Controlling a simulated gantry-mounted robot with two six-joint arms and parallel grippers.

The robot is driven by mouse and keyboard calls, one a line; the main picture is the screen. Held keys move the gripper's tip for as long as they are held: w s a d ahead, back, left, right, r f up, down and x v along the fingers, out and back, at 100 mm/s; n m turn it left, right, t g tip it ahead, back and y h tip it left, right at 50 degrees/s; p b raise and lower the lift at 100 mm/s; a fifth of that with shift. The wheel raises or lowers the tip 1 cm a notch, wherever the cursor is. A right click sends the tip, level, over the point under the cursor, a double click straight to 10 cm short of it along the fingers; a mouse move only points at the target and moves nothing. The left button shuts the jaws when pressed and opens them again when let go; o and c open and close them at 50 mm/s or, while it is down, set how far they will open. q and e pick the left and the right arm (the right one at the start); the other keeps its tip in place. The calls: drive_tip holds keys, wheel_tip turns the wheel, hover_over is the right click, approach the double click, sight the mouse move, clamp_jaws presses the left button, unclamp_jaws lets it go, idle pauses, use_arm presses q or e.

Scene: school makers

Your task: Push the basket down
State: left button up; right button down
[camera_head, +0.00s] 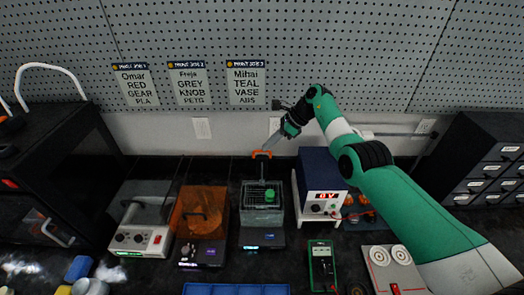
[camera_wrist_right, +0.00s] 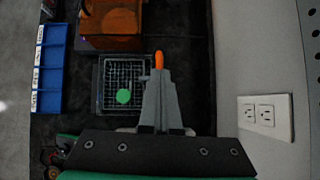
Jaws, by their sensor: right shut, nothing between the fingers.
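The wire basket (camera_head: 253,192) is in a grey, clear-walled tank on the bench, with a green piece (camera_head: 269,195) in it. A thin upright handle rises from its back to an orange grip (camera_head: 262,154). My right gripper (camera_head: 268,147) is shut and empty, its fingertips angled down just above or against the orange grip; I cannot tell if they touch. In the right wrist view the basket (camera_wrist_right: 112,76) and the green piece (camera_wrist_right: 123,96) lie left of the fingers (camera_wrist_right: 158,80), and the orange grip (camera_wrist_right: 159,60) shows at their tips. My left gripper is out of view.
An orange-lidded unit (camera_head: 202,212) and a grey machine (camera_head: 143,222) stand left of the tank. A blue power supply (camera_head: 321,175) stands close on its right. A green multimeter (camera_head: 321,265) and a blue tray (camera_head: 235,289) are in front. A pegboard wall is behind.

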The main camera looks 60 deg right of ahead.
wheel_tip(320, 180, down, 7)
drive_tip(key=b, duration=0.4)
drive_tip(key=s+f+p+v, duration=0.1)
drive_tip(key=p+v, duration=0.7)
drive_tip(key=v, duration=0.6)
drive_tip(key=shift+s+d+r, duration=0.3)
drive_tip(key=shift+w, duration=0.1)
